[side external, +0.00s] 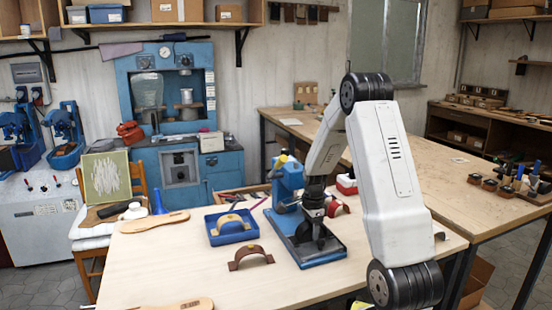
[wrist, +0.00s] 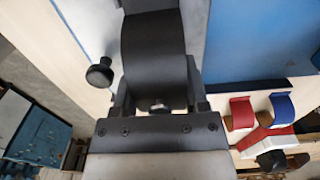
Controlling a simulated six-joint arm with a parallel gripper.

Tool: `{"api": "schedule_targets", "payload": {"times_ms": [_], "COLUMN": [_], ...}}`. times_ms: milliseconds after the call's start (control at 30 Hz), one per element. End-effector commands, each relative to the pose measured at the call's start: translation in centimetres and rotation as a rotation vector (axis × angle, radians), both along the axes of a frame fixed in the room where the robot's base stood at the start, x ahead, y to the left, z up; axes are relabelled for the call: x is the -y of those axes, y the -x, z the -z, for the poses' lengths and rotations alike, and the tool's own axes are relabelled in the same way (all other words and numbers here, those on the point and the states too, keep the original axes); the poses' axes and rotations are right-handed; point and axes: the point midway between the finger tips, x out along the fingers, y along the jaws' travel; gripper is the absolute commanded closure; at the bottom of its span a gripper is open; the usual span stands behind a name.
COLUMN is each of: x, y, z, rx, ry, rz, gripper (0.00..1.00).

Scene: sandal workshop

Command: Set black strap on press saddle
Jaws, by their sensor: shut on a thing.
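The black strap (side external: 316,238) is in my gripper (side external: 315,213), low over the blue base plate (side external: 332,252) of the press (side external: 288,182). In the wrist view the black strap (wrist: 154,50) shows as a wide curved band running up from between the fingers of my gripper (wrist: 157,98). My gripper is shut on it. The press saddle cannot be made out apart from the dark strap and gripper, so I cannot tell whether the strap touches it. A black knob (wrist: 100,73) shows left of the strap in the wrist view.
A brown strap (side external: 250,257) stands on the table in front of a blue tray (side external: 216,239) holding a tan strap (side external: 232,221). Wooden soles (side external: 155,222) lie left.

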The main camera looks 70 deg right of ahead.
Motion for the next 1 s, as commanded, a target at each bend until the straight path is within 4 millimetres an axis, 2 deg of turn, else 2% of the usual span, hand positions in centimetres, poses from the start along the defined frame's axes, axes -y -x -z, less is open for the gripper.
{"api": "schedule_targets", "payload": {"times_ms": [933,967,1000], "x": [0.01,0.02,0.02], "y": [-0.01,-0.02,-0.02], "z": [0.60,0.61,0.60], "rx": [0.000,0.001,0.001], "ry": [0.000,0.001,0.001], "rz": [0.000,0.000,0.000], "gripper": [0.98,0.39,0.27]}}
